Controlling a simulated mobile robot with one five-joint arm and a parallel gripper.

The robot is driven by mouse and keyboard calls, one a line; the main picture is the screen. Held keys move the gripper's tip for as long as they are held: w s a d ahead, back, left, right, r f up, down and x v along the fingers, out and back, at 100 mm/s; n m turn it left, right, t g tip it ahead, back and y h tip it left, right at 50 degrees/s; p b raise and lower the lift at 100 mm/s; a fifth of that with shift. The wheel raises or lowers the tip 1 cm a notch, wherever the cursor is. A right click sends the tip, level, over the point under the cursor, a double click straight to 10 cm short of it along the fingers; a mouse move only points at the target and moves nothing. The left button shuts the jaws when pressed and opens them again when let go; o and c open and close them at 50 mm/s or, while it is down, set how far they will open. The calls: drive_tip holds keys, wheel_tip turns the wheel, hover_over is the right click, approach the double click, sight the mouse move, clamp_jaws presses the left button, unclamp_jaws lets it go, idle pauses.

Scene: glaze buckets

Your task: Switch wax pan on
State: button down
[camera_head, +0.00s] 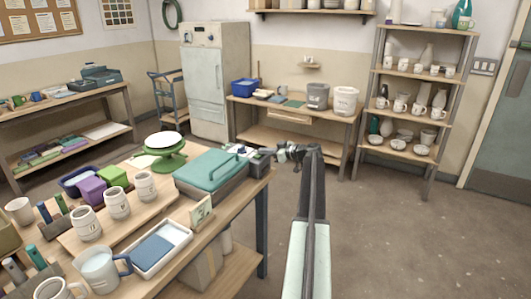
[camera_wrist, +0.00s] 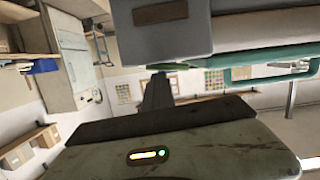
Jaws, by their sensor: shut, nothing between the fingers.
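The wax pan (camera_head: 212,168) is a grey box with a teal lid and a bar handle, near the right end of the front workbench. My gripper (camera_head: 279,153) is at the pan's right end, just past the bench edge, shut and empty. In the wrist view my dark fingers (camera_wrist: 158,90) point toward the pan's teal part (camera_wrist: 245,62). A grey housing (camera_wrist: 170,30) with a dark brown rectangular plate (camera_wrist: 168,14) fills the top there. I cannot tell whether the plate is the switch, whether my fingers touch anything, or whether the pan is on.
On the workbench (camera_head: 225,218) stand a green turntable (camera_head: 166,150), several mugs, a white tray (camera_head: 160,248) and a small upright card (camera_head: 201,213). A back table holds buckets (camera_head: 345,100). Shelves (camera_head: 411,110) stand at the right. The floor right of the bench is clear.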

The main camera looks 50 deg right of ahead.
wheel_tip(320, 180, up, 5)
drive_tip(key=p, duration=0.4)
drive_tip(key=shift+w+d+f+p, duration=0.1)
drive_tip(key=shift+w+d+p, duration=0.05)
drive_tip(key=shift+p, duration=0.15)
drive_tip(key=d+f+p+v, duration=0.1)
drive_tip(key=v, duration=0.9)
drive_tip(key=shift+p, duration=0.3)
drive_tip(key=shift+r, duration=0.1)
